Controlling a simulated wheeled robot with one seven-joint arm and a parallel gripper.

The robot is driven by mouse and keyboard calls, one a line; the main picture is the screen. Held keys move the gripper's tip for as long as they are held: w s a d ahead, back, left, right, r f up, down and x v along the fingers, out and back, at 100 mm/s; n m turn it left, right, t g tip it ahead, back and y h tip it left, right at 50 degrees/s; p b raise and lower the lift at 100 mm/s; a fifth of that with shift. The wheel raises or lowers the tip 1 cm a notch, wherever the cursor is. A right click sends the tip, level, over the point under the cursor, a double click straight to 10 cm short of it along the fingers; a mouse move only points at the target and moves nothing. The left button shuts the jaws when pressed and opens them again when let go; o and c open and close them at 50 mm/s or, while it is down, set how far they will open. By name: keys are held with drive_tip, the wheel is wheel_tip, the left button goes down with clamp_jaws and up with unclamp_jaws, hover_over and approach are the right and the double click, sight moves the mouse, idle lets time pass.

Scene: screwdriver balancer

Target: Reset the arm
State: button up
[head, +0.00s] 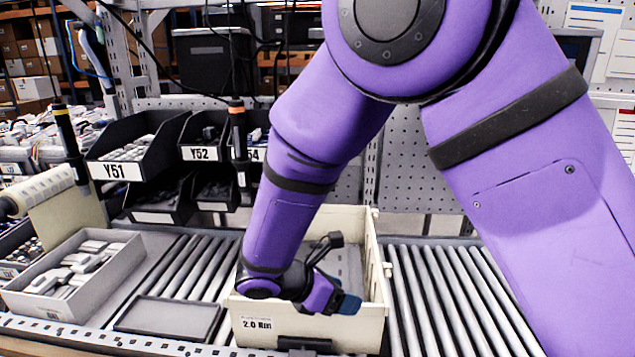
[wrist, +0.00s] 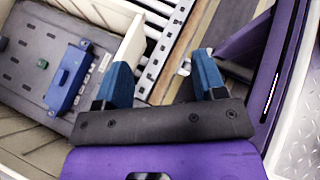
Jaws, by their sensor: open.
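My gripper (wrist: 160,85) is open and empty in the wrist view, its two blue fingertips spread apart.
Roller conveyor (head: 450,295) runs on both sides of the bin. A grey box of white parts (head: 75,275) and a flat dark tray (head: 168,318) are at left. Black bins (head: 135,150) and hanging screwdrivers (head: 238,135) stand behind.

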drive_tip(key=s+d+r+m+g+y, duration=0.35)
drive_tip(key=d+r+m+y, duration=0.25)
drive_tip(key=d+r+m, duration=0.9)
drive_tip(key=s+d+r+m+t+y, duration=0.4)
drive_tip(key=s+d+r+m, duration=0.5)
drive_tip(key=s, duration=0.5)
drive_tip(key=shift+s+d+r+m+t, duration=0.25)
drive_tip(key=shift+d+r+t, duration=0.3)
drive_tip(key=shift+d, duration=0.5)
drive_tip(key=shift+c, duration=0.2)
